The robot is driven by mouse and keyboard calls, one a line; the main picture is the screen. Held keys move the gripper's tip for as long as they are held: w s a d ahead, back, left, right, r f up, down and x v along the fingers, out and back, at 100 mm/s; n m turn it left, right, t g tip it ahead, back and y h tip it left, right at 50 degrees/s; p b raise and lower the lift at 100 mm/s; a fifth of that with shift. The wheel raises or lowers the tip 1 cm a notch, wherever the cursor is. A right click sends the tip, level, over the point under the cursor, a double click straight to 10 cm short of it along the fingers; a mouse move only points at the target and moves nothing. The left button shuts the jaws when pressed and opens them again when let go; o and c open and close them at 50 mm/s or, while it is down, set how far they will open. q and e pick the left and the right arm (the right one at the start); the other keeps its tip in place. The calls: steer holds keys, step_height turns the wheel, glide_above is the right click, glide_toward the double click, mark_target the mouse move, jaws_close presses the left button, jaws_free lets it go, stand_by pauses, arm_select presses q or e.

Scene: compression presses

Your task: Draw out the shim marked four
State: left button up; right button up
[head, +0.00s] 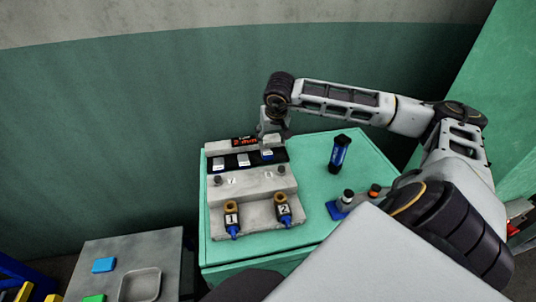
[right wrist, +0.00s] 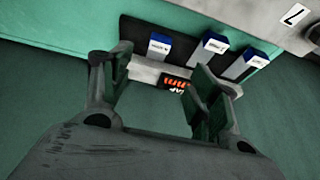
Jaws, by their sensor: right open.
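Three white shims with blue ends lie in a black rack (head: 229,167) at the back of the grey press block: a left one (head: 219,163), a middle one (head: 243,160) and a right one (head: 267,155). The right wrist view also shows three shims (right wrist: 158,48), (right wrist: 211,47), (right wrist: 247,65). Their marks are too small to read, so I cannot tell which is four. My right gripper (head: 272,135) hangs over the rack's right end. In the right wrist view the gripper (right wrist: 155,97) is open and empty, its fingers short of the shims. My left gripper is not in view.
A red-lettered gap display (head: 244,141) stands behind the rack. Two blue-tipped parts labelled 1 (head: 232,218) and 2 (head: 283,210) sit at the block's front. A dark blue cylinder (head: 339,154) stands to the right on the green table (head: 312,150). A grey side table (head: 172,255) is at lower left.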

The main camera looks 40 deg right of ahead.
mark_target(268, 154)
steer(key=shift+p+x, duration=0.3)
steer(key=shift+x, duration=6.6)
